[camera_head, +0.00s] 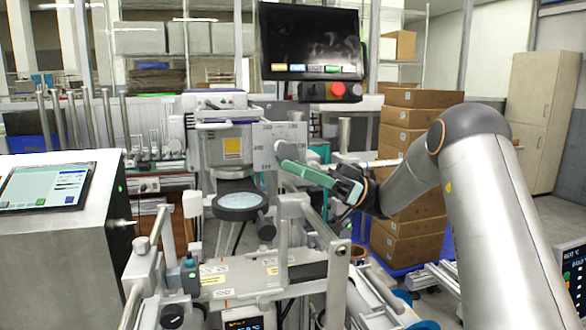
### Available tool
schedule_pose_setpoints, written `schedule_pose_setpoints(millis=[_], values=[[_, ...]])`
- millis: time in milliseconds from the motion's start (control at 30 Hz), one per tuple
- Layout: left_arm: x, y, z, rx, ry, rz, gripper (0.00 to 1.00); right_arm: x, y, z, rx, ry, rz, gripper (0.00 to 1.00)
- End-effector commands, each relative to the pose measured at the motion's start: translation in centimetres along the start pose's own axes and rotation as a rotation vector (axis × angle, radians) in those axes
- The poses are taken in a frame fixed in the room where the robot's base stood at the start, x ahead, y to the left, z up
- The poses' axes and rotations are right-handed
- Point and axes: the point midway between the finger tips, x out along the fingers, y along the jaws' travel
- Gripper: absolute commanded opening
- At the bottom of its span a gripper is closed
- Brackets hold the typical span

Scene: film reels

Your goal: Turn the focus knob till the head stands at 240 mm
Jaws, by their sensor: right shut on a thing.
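The grey head (226,146) with a yellow label stands upright on the film machine, above a round dark-rimmed plate (240,203). A pale plate with small markings (268,140) sits on the head's right side. My right gripper (286,166) reaches in from the right with its green fingers at this plate's lower right edge. It is shut on the focus knob, which the fingers mostly hide. A small lit readout (243,324) is cut off at the bottom edge, its figures too small to read surely. My left gripper is not in view.
A metal bracket (296,205) stands just below my right gripper. A grey console with a tablet screen (47,187) stands at left. A dark monitor (310,41) with a red button (338,89) hangs above. Stacked cardboard boxes (412,245) stand behind my right arm.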

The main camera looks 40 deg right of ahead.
Motion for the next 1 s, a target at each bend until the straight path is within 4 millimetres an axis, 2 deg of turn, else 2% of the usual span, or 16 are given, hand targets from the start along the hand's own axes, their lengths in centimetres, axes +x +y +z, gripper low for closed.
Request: schedule_pose_setpoints(millis=[100,133,267,500,633,767,1000], values=[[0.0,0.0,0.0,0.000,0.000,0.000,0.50,-0.2,-0.3,0.1,0.006,0.002,-0.010,0.00],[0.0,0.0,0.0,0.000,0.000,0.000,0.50,-0.2,-0.3,0.1,0.006,0.002,-0.010,0.36],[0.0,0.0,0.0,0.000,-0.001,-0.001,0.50,-0.2,-0.3,0.1,0.005,0.002,-0.010,0.50],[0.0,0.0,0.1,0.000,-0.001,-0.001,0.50,-0.2,-0.2,0.0,0.002,0.002,-0.009,0.51],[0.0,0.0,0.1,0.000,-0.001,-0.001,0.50,-1.0,-0.2,-0.1,0.000,0.004,-0.008,0.51],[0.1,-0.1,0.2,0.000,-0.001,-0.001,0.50,-3.1,-0.1,0.0,0.000,0.005,-0.005,0.51],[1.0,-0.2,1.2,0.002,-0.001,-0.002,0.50,-8.5,-0.2,0.2,-0.002,0.007,-0.005,0.51]])
